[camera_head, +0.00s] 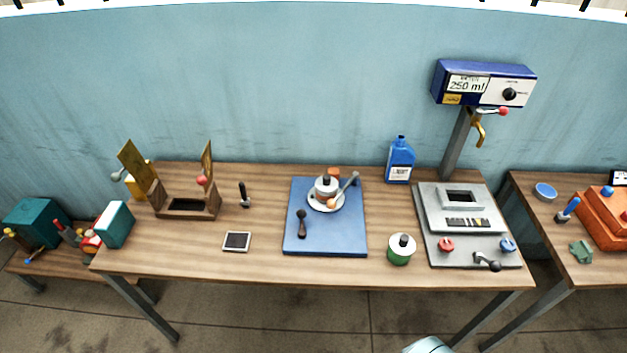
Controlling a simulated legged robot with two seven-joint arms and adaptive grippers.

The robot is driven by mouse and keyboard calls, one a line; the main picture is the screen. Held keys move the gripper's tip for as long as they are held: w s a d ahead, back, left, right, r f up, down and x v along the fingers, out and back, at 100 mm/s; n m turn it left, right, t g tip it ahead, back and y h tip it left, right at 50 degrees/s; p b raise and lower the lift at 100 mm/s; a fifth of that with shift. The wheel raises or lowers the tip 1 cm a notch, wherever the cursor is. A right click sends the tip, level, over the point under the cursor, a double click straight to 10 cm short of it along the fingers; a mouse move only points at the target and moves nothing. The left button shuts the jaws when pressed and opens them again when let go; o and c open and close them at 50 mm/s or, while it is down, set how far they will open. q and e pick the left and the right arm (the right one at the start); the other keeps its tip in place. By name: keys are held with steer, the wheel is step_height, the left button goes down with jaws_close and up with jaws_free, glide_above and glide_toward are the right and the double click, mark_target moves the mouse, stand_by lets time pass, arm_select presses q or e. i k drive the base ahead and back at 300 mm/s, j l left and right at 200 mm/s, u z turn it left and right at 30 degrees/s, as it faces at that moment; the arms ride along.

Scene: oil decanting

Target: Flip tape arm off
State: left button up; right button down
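No part is labelled as the tape arm. On the blue board (298,228) in the middle of the table stands a round white fixture (319,206) with a white-and-dark capped piece in it. A short dark handle (301,224) lies on the board's left part. I cannot tell which of these is the tape arm. Neither gripper is in view. A pale rounded piece is cut off at the bottom edge.
A green jar (400,254) stands right of the board, and a blue bottle (400,162) behind. A grey machine (438,234) with knobs stands under a blue meter box (468,83). A wooden box (187,208) with raised flaps and a small tablet (237,241) are left. The front edge is mostly clear.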

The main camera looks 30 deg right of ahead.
mark_target(331, 204)
steer(key=k+l+z, duration=0.1)
steer(key=z, duration=1.1)
